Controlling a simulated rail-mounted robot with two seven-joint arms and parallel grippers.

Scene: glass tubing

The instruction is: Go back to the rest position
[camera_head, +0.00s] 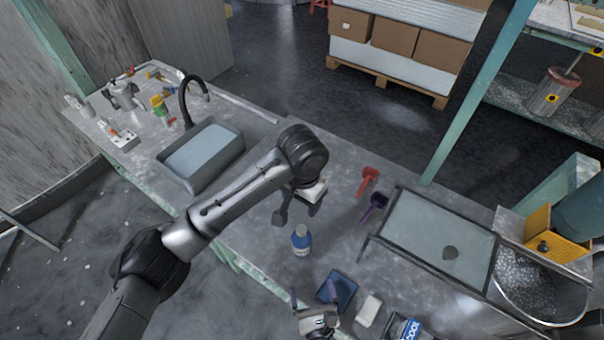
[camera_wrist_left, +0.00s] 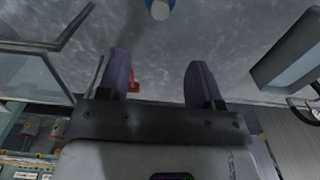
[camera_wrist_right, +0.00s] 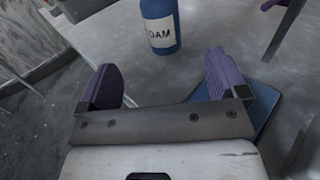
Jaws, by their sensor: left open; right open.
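My left gripper (camera_head: 298,212) hangs over the middle of the bench with its arm reaching in from the left. In the left wrist view its two purple fingers (camera_wrist_left: 160,78) are spread with nothing between them. My right gripper (camera_head: 315,298) is low in the head view, at the front of the bench. In the right wrist view its purple fingers (camera_wrist_right: 164,82) are apart and empty. A blue bottle (camera_head: 301,243) with a pale cap stands upright between the two grippers, apart from both. It also shows in the right wrist view (camera_wrist_right: 162,36), beyond the fingers, with a white label.
A sink (camera_head: 238,157) with a black tap is left of my left gripper. Red (camera_head: 368,177) and purple (camera_head: 375,203) tools lie to the right, before a large tray (camera_head: 420,215). A blue square tray (camera_head: 347,289) and white block (camera_head: 368,309) lie beside my right gripper.

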